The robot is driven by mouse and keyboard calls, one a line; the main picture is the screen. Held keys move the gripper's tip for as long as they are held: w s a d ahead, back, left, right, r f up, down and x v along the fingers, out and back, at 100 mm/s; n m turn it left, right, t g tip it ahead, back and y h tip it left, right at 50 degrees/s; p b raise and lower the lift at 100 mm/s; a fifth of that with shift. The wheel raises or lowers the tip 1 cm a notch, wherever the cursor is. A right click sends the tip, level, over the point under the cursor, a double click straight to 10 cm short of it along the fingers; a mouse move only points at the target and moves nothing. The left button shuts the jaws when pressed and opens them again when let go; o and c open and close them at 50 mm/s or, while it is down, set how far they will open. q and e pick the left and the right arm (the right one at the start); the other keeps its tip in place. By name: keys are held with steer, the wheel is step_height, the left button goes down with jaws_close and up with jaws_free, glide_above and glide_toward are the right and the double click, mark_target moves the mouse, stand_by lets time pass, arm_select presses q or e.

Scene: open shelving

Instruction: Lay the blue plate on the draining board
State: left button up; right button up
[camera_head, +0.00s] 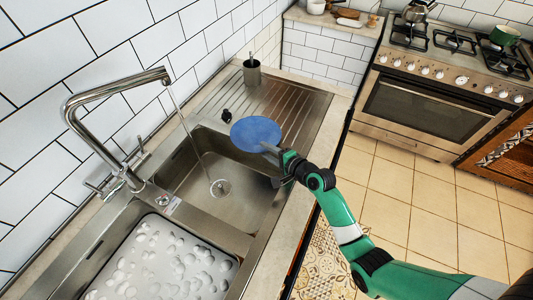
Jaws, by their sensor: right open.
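The blue plate (256,131) is a flat disc at the near end of the ribbed metal draining board (300,100), where the board meets the sink basin. It covers part of that edge, and I cannot tell if it lies fully flat on the board. My right gripper (268,148) is open, with its tips at the plate's near right rim; whether they touch it is unclear. My left gripper is not in view.
A sink basin (222,187) lies below, with water running from the tall tap (120,90). A second basin (165,265) holds foamy water. A metal cup (252,73) stands at the board's back left. The board's right part is bare. A stove (440,90) stands right.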

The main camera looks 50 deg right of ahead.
steer(key=shift+w+f, duration=0.1)
steer(key=shift+w, duration=0.2)
jaws_close()
stand_by(1.3)
